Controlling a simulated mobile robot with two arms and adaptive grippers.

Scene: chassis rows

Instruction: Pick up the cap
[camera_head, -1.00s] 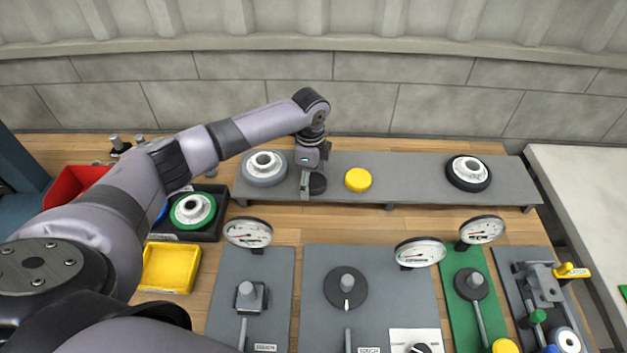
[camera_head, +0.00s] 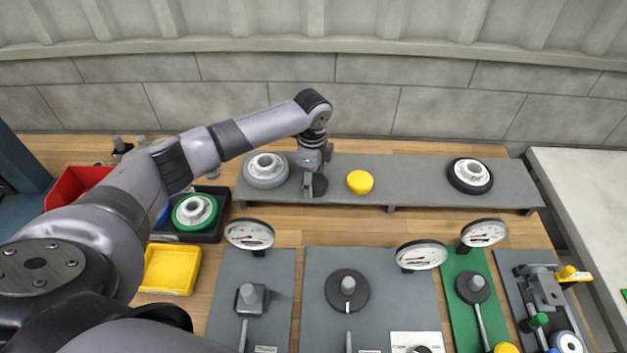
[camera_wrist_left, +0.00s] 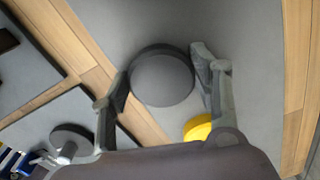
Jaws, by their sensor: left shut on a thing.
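A dark grey round cap (camera_head: 321,187) is on the raised grey shelf (camera_head: 420,188), between a grey wheel and a yellow cap (camera_head: 360,182). My left gripper (camera_head: 313,184) points down over it and is shut on it, partly hiding it. In the left wrist view the dark cap (camera_wrist_left: 162,80) sits between the two fingers of the left gripper (camera_wrist_left: 164,78). The yellow cap (camera_wrist_left: 198,128) shows close beside the right-hand finger there. I cannot tell any gap between the dark cap and the shelf. My right gripper is not in view.
A grey wheel (camera_head: 265,169) stands left of the gripper and a black-rimmed wheel (camera_head: 469,175) at the shelf's right. Dial gauges (camera_head: 249,234) stand in front of the shelf. Yellow (camera_head: 171,269) and red (camera_head: 72,186) bins are at left. The shelf between yellow cap and black-rimmed wheel is clear.

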